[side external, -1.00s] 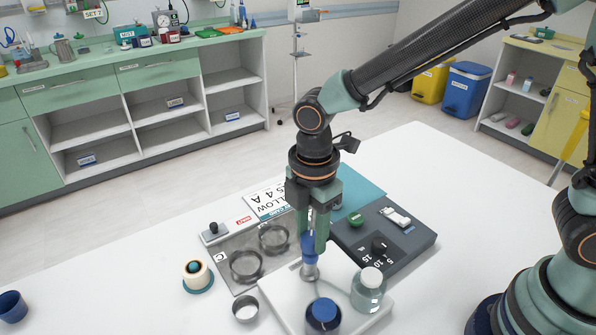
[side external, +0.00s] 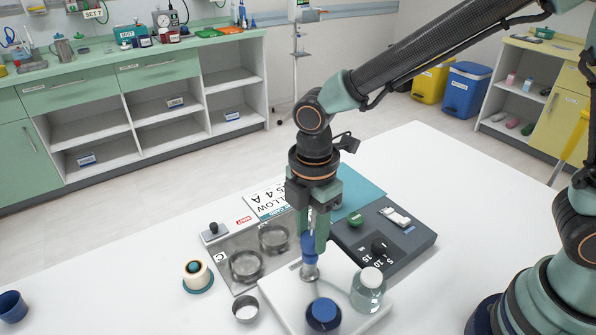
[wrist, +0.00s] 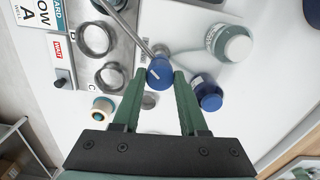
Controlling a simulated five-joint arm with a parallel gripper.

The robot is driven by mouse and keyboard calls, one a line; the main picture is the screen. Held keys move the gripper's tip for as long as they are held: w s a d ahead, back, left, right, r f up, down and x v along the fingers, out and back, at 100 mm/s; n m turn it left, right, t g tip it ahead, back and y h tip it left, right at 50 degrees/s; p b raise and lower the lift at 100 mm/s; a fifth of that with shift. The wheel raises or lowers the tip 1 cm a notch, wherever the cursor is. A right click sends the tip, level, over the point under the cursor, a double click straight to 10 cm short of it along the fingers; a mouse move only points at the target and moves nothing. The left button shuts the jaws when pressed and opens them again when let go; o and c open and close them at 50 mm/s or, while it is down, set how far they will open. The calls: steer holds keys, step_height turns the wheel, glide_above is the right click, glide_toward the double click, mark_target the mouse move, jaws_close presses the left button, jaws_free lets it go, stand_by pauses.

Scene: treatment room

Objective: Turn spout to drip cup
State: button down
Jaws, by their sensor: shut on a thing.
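The spout (wrist: 137,30) is a thin metal tube that runs from a blue knob (wrist: 159,73) toward the upper left in the wrist view. In the side view the knob (side external: 309,246) stands on a metal base at the white tray's back edge. My gripper (wrist: 160,77) is shut on the blue knob, one green finger on each side. A small metal cup (side external: 245,309), seemingly the drip cup, stands left of the tray. It is partly hidden by a finger in the wrist view.
A blue-capped jar (side external: 323,316) and a clear white-capped bottle (side external: 369,287) stand on the white tray (side external: 287,297). A plate with grey rings (side external: 246,266) lies behind. A dark control box (side external: 400,254) is at right. The left tabletop is mostly clear.

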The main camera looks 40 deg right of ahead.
steer(key=shift+r+n, duration=0.1)
steer(key=shift+n, duration=0.2)
steer(key=n, duration=0.4)
steer(key=shift+n, duration=0.3)
steer(key=n, duration=0.5)
steer(key=shift+n, duration=0.3)
steer(key=n, duration=1)
steer(key=shift+n, duration=0.4)
steer(key=shift+c, duration=2.2)
jaws_free()
